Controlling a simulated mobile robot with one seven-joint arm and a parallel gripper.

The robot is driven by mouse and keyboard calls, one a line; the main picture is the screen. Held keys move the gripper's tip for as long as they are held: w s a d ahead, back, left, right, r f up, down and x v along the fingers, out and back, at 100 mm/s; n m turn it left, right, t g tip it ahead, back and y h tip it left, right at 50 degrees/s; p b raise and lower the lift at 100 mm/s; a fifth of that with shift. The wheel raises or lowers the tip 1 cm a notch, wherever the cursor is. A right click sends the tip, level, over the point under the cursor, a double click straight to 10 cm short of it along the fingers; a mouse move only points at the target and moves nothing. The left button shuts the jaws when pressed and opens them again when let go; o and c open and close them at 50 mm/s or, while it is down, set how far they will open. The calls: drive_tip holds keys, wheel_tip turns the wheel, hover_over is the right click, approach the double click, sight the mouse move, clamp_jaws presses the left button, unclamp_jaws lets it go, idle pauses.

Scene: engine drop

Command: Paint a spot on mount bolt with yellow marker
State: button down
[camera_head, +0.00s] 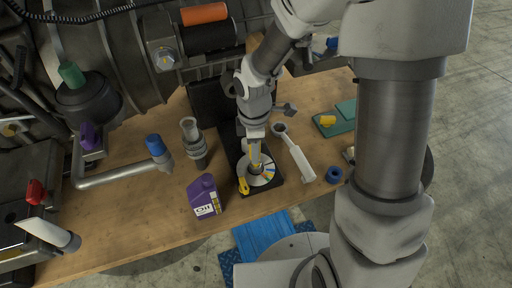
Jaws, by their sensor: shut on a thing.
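My gripper (255,157) points down over the workbench, shut on a slim yellow-marked object that looks like the yellow marker (255,165). Its lower end is over a round, pale disc (263,181) with coloured patches; I cannot tell whether it touches the disc. A separate yellow piece (243,186) is at the disc's left edge. A round bolt-like head (165,60) shows on the engine bracket at the upper left, away from my gripper. I cannot tell for sure that it is the mount bolt.
The wooden bench (135,222) holds a purple oil bottle (204,195), a grey metal cylinder (193,145), a pale wrench-like tool (293,152), a blue ring (334,174) and a green pad (335,122). A bent pipe with a blue cap (155,146) is at left. The engine fills the upper left.

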drive_tip(key=shift+w+d, duration=0.2)
drive_tip(key=shift+d, duration=0.1)
idle(0.4)
drive_tip(key=shift+s+a, duration=0.3)
drive_tip(key=shift+a, duration=0.05)
drive_tip(key=shift+w+d+p, duration=0.3)
drive_tip(key=shift+d, duration=0.05)
drive_tip(key=shift+s+a, duration=0.1)
drive_tip(key=shift+a, duration=0.05)
drive_tip(key=shift+s+a, duration=0.2)
drive_tip(key=shift+w+d, duration=0.1)
